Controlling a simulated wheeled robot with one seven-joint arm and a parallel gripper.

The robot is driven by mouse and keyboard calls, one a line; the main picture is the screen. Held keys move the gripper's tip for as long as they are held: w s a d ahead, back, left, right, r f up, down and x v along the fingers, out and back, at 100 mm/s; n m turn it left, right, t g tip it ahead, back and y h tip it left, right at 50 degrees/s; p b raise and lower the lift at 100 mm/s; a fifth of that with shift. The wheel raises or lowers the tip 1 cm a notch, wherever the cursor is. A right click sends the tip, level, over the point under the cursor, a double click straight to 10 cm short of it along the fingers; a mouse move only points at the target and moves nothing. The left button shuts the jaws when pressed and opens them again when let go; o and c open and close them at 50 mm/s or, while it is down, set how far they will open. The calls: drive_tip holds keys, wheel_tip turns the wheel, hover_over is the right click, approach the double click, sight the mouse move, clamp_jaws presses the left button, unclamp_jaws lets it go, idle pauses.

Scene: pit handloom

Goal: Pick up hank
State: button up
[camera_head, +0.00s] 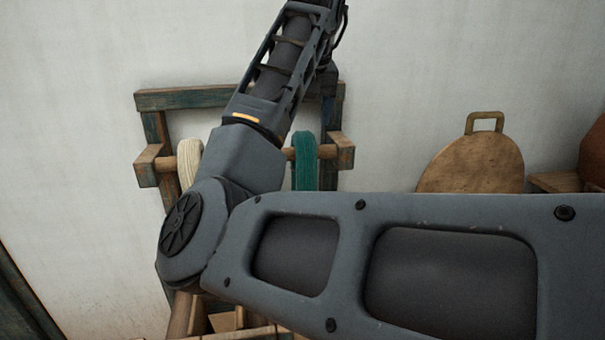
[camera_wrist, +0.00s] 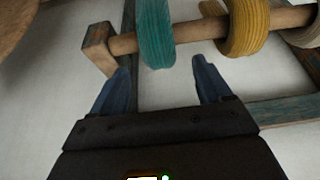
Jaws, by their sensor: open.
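A teal hank (camera_wrist: 156,35) hangs on a wooden peg rail (camera_wrist: 195,31) in the wrist view. It also shows in the head view (camera_head: 305,160), partly hidden by my arm. A yellow hank (camera_wrist: 246,27) and a pale hank (camera_wrist: 308,36) hang farther right on the same rail in the wrist view. A cream hank (camera_head: 189,163) hangs at the rail's left end in the head view. My gripper (camera_wrist: 161,63) is open and empty, with the teal hank's lower end in line between its fingertips; I cannot tell the depth gap. The head view does not show my fingers.
The wooden rack (camera_head: 185,99) stands against a pale wall. A round brown board with a handle (camera_head: 473,163) is to the right. Wooden parts (camera_head: 225,322) lie low in front, partly hidden by my arm. The wall at left is clear.

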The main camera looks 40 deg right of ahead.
sight(304, 134)
drive_tip(key=shift+p+x, duration=0.35)
drive_tip(key=shift+x, duration=1.85)
drive_tip(key=shift+s, duration=0.1)
drive_tip(key=c, duration=1.1)
